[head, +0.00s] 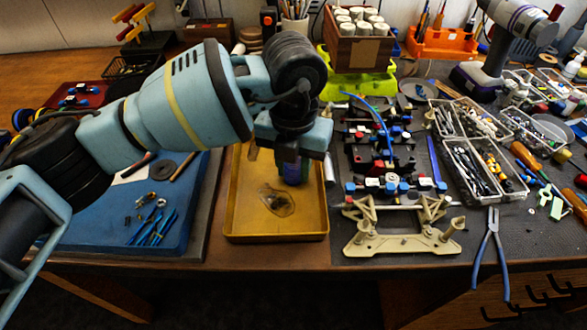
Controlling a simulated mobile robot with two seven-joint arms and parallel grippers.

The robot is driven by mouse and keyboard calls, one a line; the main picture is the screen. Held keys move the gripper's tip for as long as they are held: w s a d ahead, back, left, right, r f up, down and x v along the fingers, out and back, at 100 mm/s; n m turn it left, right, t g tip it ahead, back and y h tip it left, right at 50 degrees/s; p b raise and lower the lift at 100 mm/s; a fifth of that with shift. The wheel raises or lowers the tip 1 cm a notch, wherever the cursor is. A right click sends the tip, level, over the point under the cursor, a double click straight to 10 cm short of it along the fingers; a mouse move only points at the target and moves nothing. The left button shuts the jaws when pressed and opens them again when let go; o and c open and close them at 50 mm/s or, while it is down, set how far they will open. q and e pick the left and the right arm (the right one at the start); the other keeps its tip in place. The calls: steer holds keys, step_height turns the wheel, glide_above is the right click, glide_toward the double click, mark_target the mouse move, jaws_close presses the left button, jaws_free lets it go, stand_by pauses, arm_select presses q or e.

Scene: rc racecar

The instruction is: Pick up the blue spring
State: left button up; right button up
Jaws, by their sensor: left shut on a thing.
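My left arm comes in from the left, and its gripper (290,158) points down over the yellow tray (318,222). The gripper is shut on a small blue-violet thing that I take to be the blue spring (293,173). The spring shows just below the gripper body, and its upper part is hidden by the gripper. I cannot tell whether the spring still touches the tray. My right gripper is not in view.
A brown oily stain marks the tray floor. A blue mat (120,220) with small parts lies at left. A beige car chassis (400,240) stands close at right, with parts bins (480,170) beyond. Pliers (491,250) hang over the front edge.

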mark_target(294, 183)
arm_select(q)
steer(key=shift+r, duration=0.6)
steer(key=shift+s+r, duration=0.25)
steer(key=shift+r, duration=0.35)
steer(key=shift+s+r, duration=0.25)
steer(key=shift+r, duration=0.35)
steer(key=s, duration=0.5)
steer(key=s+r, duration=0.1)
steer(key=s, duration=0.9)
steer(key=shift+r+b, duration=0.2)
steer(key=shift+b, duration=0.2)
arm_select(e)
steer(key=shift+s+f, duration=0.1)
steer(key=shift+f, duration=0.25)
arm_select(q)
steer(key=shift+r, duration=0.1)
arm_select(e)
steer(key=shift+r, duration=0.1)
